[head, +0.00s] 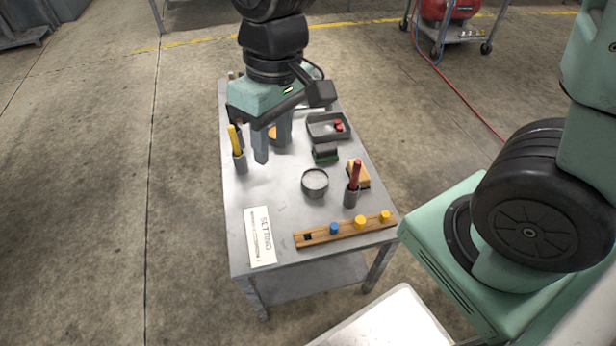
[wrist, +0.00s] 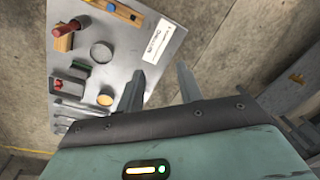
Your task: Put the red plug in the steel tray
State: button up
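The red plug (head: 338,126) lies inside the grey steel tray (head: 312,134) at the back right of the table. The tray also shows at the left of the wrist view (wrist: 72,87), with a small red patch (wrist: 56,84) in it. My gripper (head: 272,145) is open and empty, above the back left part of the table and left of the tray. Its two fingers stand apart in the wrist view (wrist: 160,88), with nothing between them.
A wooden rack (head: 345,231) at the front holds one blue and two yellow plugs, with a dark hole at its left. A round dish (head: 315,184), red-handled tool (head: 354,176), sponge block (head: 360,174), green-black block (head: 325,153), yellow tool (head: 235,140) and white card (head: 260,237) stand about.

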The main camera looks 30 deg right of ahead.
jog(key=s+n, duration=0.2)
jog(key=s, duration=0.8)
jog(key=shift+s+r+n+h, duration=0.25)
jog(key=shift+r+n+h, duration=0.15)
jog(key=shift+r, duration=0.05)
jog(key=shift+r, duration=0.1)
notch_tip(320, 180, up, 17)
jog(key=p, duration=1.6)
jog(key=shift+f+p, duration=0.2)
jog(key=shift+p, duration=0.2)
jog(key=shift+a, duration=0.15)
